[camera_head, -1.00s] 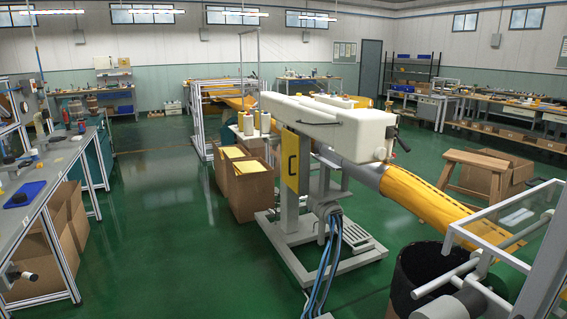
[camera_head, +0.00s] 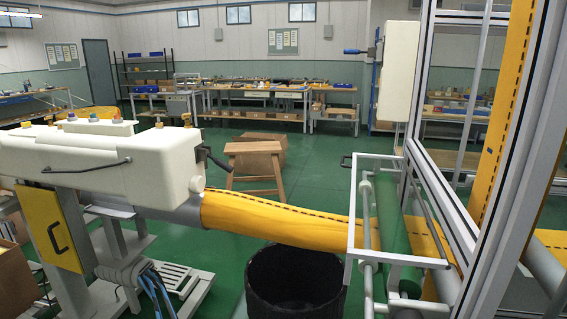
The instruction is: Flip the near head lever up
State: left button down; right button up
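A small black lever (camera_head: 217,159) sticks out from the head's right end and slopes down to the right. Whether this is the near head lever I cannot tell for certain. A thin dark bar handle (camera_head: 85,167) runs along the head's near side. Neither of my grippers shows in the view.
A yellow felt tube (camera_head: 275,220) runs from below the head to a metal frame (camera_head: 350,210) at the right. A black bin (camera_head: 295,285) stands under it. A wooden stool (camera_head: 255,160) and workbenches (camera_head: 260,95) are behind. Green floor is open between.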

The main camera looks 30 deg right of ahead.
aim_at(221, 163)
jog(key=i+j+z, duration=0.7)
jog(key=z, duration=0.2)
jog(key=j, duration=0.1)
